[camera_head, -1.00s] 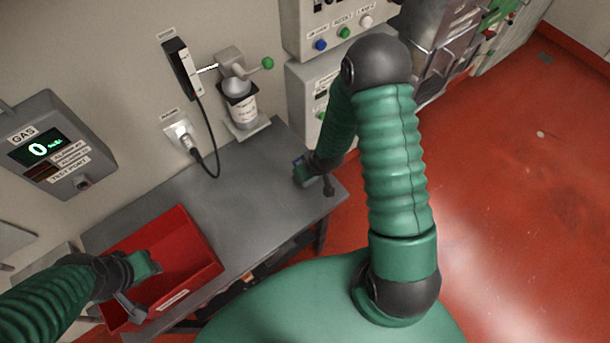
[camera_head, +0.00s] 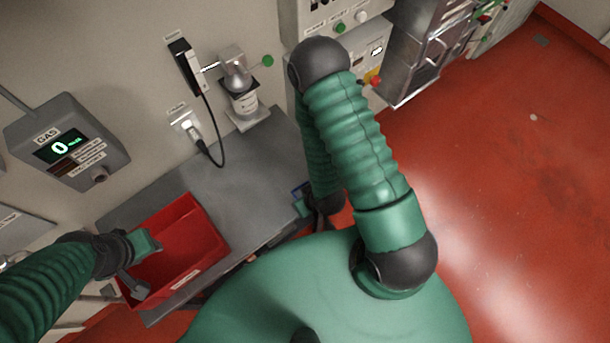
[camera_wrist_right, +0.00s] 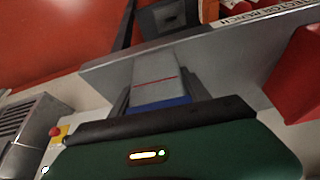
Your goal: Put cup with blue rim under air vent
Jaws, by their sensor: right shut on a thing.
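My right gripper (camera_wrist_right: 158,88) is shut on a pale grey cup (camera_wrist_right: 155,72) with a thin red line and a blue rim (camera_wrist_right: 162,103) on the side near the wrist. In the head view, a bit of blue and green at the right gripper (camera_head: 302,197) shows at the bench's right end; my arm hides most of it. My left gripper (camera_head: 142,264) is over the red bin; its finger gap is unclear. A grey slatted panel (camera_wrist_right: 22,118), possibly the air vent, shows at the left of the right wrist view.
The grey bench (camera_head: 235,170) is mostly clear, with the red bin (camera_head: 205,228) at its left end. A wall dispenser (camera_head: 240,95), a cable (camera_head: 210,135) and a gas display (camera_head: 65,145) are above it. A metal cabinet (camera_head: 415,50) stands right; red floor (camera_head: 520,200) is open.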

